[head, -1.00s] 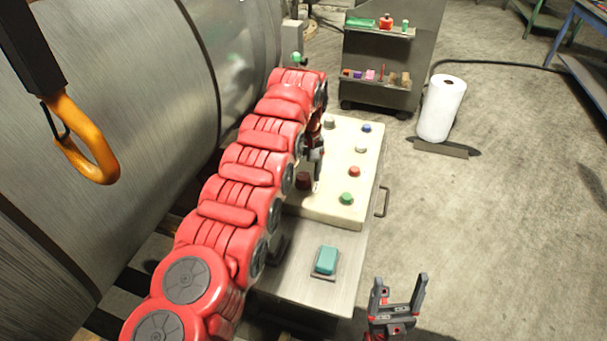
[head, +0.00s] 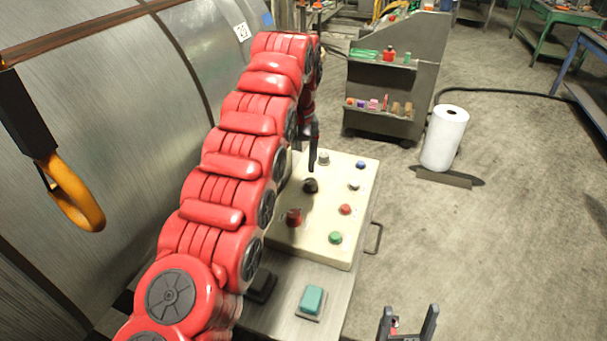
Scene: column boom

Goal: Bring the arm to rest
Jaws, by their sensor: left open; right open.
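My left arm (head: 235,150) is a thick red segmented arm that runs from the bottom left up to the far end of the cream control panel (head: 345,200). My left gripper (head: 313,162) points down over the panel near its far left part, close to a grey knob (head: 323,158) and a black knob (head: 310,186). It is seen edge-on, nothing shows in it, and its wrist is partly hidden by the arm. My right gripper (head: 408,318) is open and empty at the bottom edge, right of the metal cabinet (head: 285,325).
The panel also carries a dark red knob (head: 293,217) and blue, red and green buttons. A large metal tank (head: 130,120) and orange hook (head: 75,200) are at left. A tool cart (head: 390,118) and white roll (head: 443,138) stand behind.

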